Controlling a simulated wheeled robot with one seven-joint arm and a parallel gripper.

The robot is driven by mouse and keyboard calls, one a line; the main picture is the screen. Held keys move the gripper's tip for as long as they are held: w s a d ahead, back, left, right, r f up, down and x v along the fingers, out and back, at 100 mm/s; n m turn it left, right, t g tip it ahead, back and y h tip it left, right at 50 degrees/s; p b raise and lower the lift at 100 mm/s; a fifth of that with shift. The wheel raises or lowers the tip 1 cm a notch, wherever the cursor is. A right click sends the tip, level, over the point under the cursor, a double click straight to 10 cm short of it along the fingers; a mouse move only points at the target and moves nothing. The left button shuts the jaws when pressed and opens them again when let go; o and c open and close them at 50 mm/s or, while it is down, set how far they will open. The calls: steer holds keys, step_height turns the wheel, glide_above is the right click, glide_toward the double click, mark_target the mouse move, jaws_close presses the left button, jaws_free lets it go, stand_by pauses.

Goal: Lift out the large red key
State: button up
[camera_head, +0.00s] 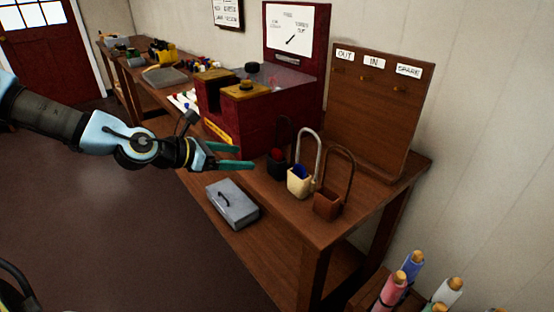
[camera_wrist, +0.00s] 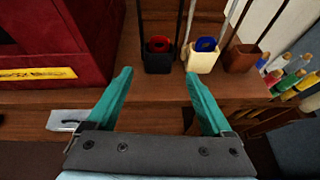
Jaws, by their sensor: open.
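A red key (camera_head: 277,155) stands in a black holder (camera_head: 277,170) with a tall handle on the table; only its top shows. In the wrist view the red key (camera_wrist: 158,44) sits inside the black holder (camera_wrist: 158,62), a little beyond my fingertips and between their lines. My gripper (camera_head: 240,156) has green fingers, open and empty, to the left of the black holder in the head view. It also shows open in the wrist view (camera_wrist: 160,75).
A cream holder (camera_head: 298,186) with a blue item (camera_head: 298,171) and a brown holder (camera_head: 326,205) stand right of the black one. A dark red lever frame (camera_head: 250,120) stands behind. A board (camera_head: 372,140) reads OUT, IN, SPARE. A grey box (camera_head: 233,205) lies lower, near the front.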

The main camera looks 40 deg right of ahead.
steer(key=b, duration=0.2)
glide_toward(275, 152)
steer(key=x, duration=0.3)
steer(key=shift+n+h, duration=0.3)
steer(key=shift+n, duration=0.1)
steer(key=shift+f+p+x, duration=0.2)
steer(key=shift+p+x, duration=1.1)
steer(key=shift+x, duration=1.7)
jaws_close()
